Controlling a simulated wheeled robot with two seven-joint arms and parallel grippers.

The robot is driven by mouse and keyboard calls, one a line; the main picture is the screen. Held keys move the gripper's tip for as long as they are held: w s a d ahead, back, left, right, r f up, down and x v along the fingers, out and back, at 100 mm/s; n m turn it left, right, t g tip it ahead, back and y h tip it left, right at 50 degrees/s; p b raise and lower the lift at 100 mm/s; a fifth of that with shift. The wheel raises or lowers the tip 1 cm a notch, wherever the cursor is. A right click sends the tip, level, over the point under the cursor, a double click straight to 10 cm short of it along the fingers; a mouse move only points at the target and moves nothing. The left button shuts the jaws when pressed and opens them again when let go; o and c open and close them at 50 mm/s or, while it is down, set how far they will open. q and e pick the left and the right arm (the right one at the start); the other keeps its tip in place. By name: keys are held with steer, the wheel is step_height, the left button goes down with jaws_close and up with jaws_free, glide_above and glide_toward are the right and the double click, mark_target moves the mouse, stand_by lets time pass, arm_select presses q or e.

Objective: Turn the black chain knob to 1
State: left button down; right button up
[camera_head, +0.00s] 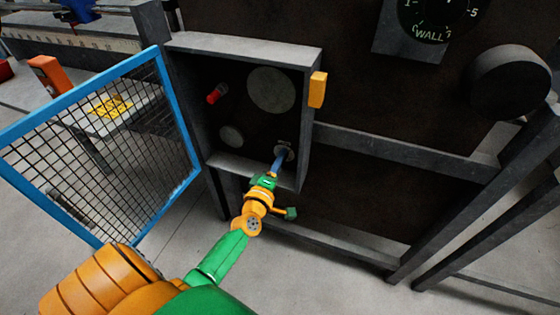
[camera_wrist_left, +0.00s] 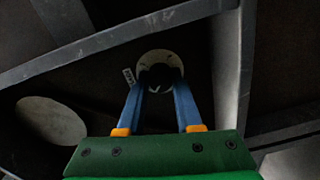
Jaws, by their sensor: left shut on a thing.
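The black chain knob (camera_wrist_left: 157,75) sits on a pale round plate inside a grey open-fronted box (camera_head: 245,44). In the head view it is mostly hidden behind my fingers at the box's lower right. My left gripper (camera_head: 281,158) reaches in from below. In the left wrist view its two blue fingers (camera_wrist_left: 158,86) close on the knob from both sides. A small marked tag is beside the plate, too small to read. The knob's pointer and setting cannot be made out. My right gripper is in neither view.
A blue-framed mesh door (camera_head: 165,85) stands open left of the box. Inside the box are a red knob (camera_head: 215,94) and two grey discs (camera_head: 270,90). An orange block (camera_head: 317,90) is on the box's right edge. A dial marked WALL (camera_head: 432,12) is at upper right.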

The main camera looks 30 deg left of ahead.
arm_select(q)
steer(key=shift+f, duration=0.15)
steer(key=c, duration=0.6)
jaws_free()
steer(key=shift+s, duration=0.1)
steer(key=p+v, duration=0.1)
steer(key=v, duration=0.6)
